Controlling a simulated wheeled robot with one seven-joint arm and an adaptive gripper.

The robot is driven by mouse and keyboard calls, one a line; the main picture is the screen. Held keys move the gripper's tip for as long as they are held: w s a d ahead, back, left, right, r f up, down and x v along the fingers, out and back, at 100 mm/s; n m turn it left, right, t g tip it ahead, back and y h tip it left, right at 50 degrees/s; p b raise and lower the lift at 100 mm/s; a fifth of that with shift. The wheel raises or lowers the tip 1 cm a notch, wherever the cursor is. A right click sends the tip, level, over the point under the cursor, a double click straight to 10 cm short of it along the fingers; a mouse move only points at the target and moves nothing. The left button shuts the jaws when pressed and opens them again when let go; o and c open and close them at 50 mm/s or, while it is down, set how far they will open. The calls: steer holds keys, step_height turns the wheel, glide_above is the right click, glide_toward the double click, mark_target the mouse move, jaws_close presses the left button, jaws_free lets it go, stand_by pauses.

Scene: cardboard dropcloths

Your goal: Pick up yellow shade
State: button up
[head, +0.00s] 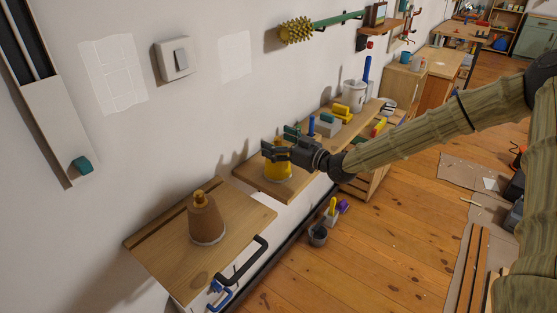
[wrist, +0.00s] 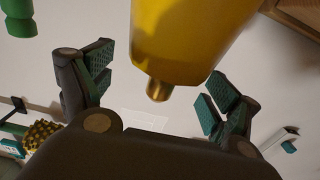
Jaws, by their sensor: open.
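The yellow shade (head: 279,171) stands on a wooden bench at the middle of the head view, partly hidden behind my gripper (head: 268,150). It is a tapered yellow body with a small brass-coloured tip. In the wrist view the yellow shade (wrist: 188,40) fills the top centre, its tip pointing down between the fingers. My gripper (wrist: 155,90) is open, with one finger on each side of the tip. I see gaps between the pads and the shade, and nothing is held.
A brown shade (head: 205,218) stands on the nearer wooden bench (head: 160,250). Blue and green cylinders (head: 311,125), yellow blocks (head: 342,111) and a white pot (head: 354,93) stand farther along. The wall is close on the left. A dark bucket (head: 318,236) sits on the floor.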

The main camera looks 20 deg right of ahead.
steer(key=c, duration=0.9)
steer(key=shift+c, duration=0.2)
steer(key=shift+r, duration=0.1)
steer(key=shift+r+p, duration=2.35)
steer(key=shift+r, duration=2.05)
